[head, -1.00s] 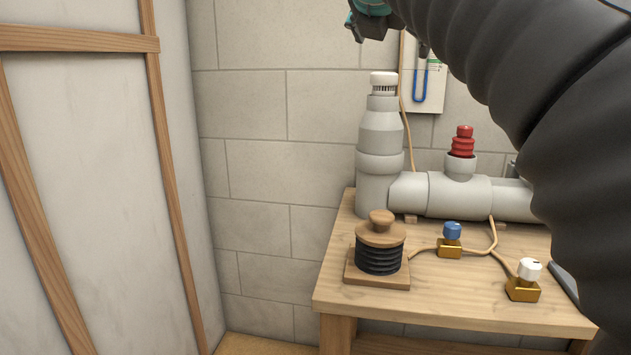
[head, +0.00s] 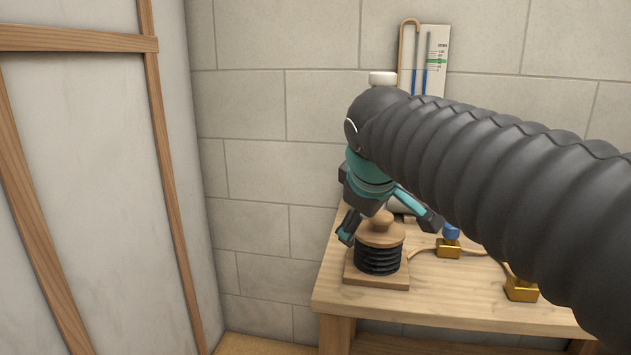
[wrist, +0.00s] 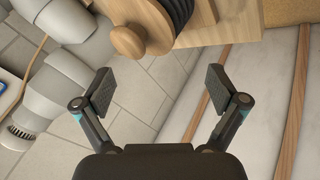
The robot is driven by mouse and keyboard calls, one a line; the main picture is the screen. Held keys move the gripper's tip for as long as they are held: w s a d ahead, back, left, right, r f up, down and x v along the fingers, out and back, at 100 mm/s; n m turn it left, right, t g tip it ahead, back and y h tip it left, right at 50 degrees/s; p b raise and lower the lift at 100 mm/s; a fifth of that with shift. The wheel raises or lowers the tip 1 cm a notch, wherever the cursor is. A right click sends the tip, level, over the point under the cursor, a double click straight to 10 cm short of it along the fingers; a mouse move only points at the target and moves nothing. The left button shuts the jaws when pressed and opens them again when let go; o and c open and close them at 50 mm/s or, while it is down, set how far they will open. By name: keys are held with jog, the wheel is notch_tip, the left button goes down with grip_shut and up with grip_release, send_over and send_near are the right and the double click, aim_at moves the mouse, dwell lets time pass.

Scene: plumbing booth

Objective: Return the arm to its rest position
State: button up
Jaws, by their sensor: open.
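My gripper (head: 388,228) is open and empty in the head view, low over the bench, with its fingers spread to either side of the wooden knob of a bellows pump (head: 379,258). In the wrist view my gripper (wrist: 160,84) is wide open. The bellows pump (wrist: 180,12) shows at the top, its round knob (wrist: 127,42) lying beyond the fingertips, apart from them. The black sleeved arm crosses the right of the head view and hides most of the grey pipework.
The wooden bench (head: 440,300) holds a blue-knobbed brass valve (head: 448,247) and another brass valve (head: 521,290), partly hidden. A manometer board (head: 437,60) is on the block wall behind. A wood-framed panel (head: 90,190) stands at left. Grey pipework (wrist: 62,88) shows in the wrist view.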

jog(key=s+d+f+m, duration=0.1)
jog(key=s+f+m, duration=0.1)
jog(key=s+f, duration=0.1)
jog(key=s+d+f+m+g, duration=0.1)
jog(key=s+f+m, duration=0.1)
jog(key=s+f, duration=0.1)
jog(key=s+d+f+m, duration=0.1)
jog(key=s+f+m, duration=0.1)
jog(key=f, duration=0.3)
jog(key=shift+s+f+g+y, duration=0.2)
jog(key=shift+s+g+y, duration=0.2)
jog(key=shift+s, duration=0.3)
jog(key=s+d+f+m, duration=0.3)
jog(key=s+f, duration=0.4)
jog(key=s, duration=0.3)
jog(key=shift+d+f+m, duration=0.2)
jog(key=shift+d+m, duration=0.2)
jog(key=shift+d, duration=0.35)
